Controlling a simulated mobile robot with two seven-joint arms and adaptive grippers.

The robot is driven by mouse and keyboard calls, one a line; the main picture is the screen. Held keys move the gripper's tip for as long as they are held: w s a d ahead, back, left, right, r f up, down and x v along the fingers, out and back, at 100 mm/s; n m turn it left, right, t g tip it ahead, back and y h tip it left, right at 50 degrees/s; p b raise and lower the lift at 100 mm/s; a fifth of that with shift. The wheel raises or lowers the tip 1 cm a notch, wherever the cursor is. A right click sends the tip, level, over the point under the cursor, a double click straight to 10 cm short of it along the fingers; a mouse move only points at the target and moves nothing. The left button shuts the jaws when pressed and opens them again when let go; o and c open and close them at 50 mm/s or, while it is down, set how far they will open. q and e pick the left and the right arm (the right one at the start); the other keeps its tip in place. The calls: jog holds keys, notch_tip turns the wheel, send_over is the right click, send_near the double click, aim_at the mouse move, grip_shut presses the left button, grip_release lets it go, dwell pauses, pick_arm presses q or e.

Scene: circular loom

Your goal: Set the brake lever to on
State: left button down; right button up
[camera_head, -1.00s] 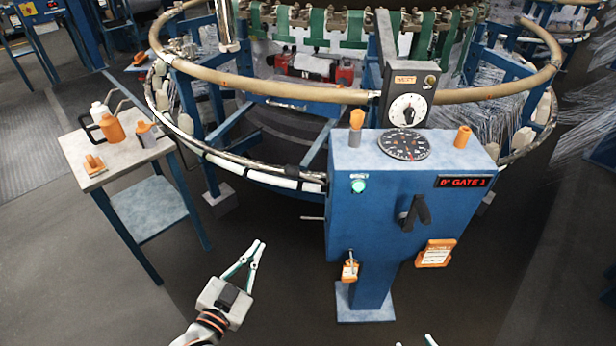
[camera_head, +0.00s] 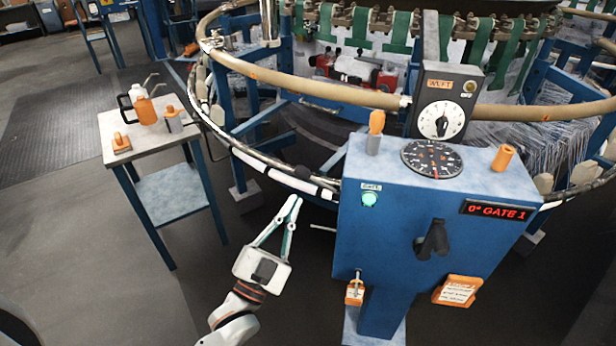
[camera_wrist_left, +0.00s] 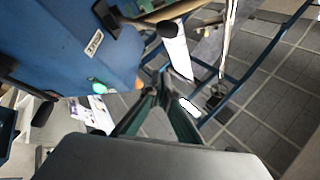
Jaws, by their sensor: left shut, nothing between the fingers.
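A blue control console (camera_head: 390,230) stands at the centre right of the head view. No label reading brake is legible. Lever-like parts on it are an orange-topped handle (camera_head: 376,125) upright at the top left and a black lever (camera_head: 433,240) on the front face, tilted slightly from upright. My left gripper (camera_head: 295,202) is shut and empty, left of the console and apart from it, fingers pointing up in the picture. In the left wrist view its fingers (camera_wrist_left: 160,78) converge, with the blue console (camera_wrist_left: 60,45) at upper left. My right gripper is not in view.
A green lamp (camera_head: 369,199), dial (camera_head: 432,158) and orange knob (camera_head: 504,157) are on the console; a thin rod (camera_head: 322,228) juts from its left side. The loom's lower ring (camera_head: 260,168) curves behind. A side table (camera_head: 150,138) with bottles stands left. Floor between is clear.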

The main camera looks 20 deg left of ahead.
aim_at(303, 177)
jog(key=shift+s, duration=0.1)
pick_arm(q)
jog(key=w, duration=0.3)
jog(key=w+r, duration=0.1)
jog(key=w, duration=0.5)
jog(key=shift+w+r+b, duration=0.1)
jog(key=shift+r+b, duration=0.2)
jog(key=shift+b, duration=0.1)
jog(key=shift+a+f, duration=0.2)
jog(key=shift+f, duration=0.05)
jog(key=shift+w+a, duration=0.1)
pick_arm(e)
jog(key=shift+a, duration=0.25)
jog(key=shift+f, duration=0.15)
pick_arm(q)
jog(key=shift+a+f, duration=0.1)
jog(key=shift+f, duration=0.05)
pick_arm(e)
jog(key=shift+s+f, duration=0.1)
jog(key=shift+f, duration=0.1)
